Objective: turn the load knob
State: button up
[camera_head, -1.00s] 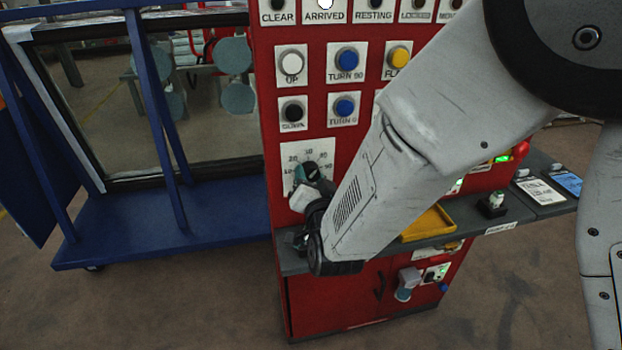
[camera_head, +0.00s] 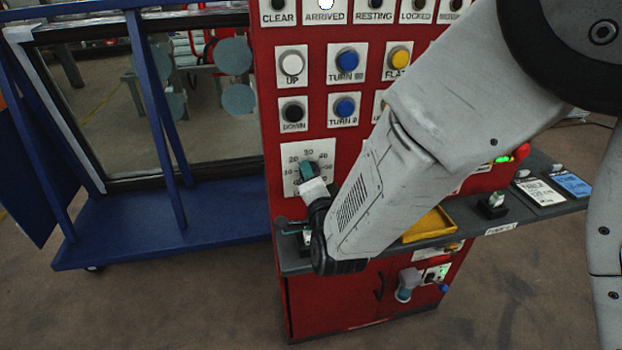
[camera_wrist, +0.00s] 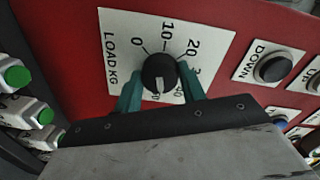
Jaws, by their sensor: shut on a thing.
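The load knob (camera_wrist: 160,72) is a round black dial with a white pointer mark, on a white plate (camera_wrist: 118,28) lettered LOAD KG. My gripper (camera_wrist: 160,76) has its teal fingers on either side of the knob, shut on it. In the wrist view the pointer faces the bottom of the picture, near the 40 and a partly hidden number. In the head view my gripper (camera_head: 304,192) is at the dial plate (camera_head: 292,156), low on the red panel, and hides much of the knob.
Push buttons sit above the dial, including the black DOWN button (camera_head: 293,111). A grey shelf (camera_head: 440,238) with a yellow tray (camera_head: 428,225) juts out below. A blue rack (camera_head: 190,235) with a glass pane stands at the left.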

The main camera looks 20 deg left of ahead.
dwell(0.4)
jog(key=o, duration=1)
jog(key=shift+c, duration=0.2)
jog(key=shift+s, duration=0.1)
jog(key=v, duration=0.7)
jog(key=shift+s+d, duration=0.2)
jog(key=shift+s, duration=0.05)
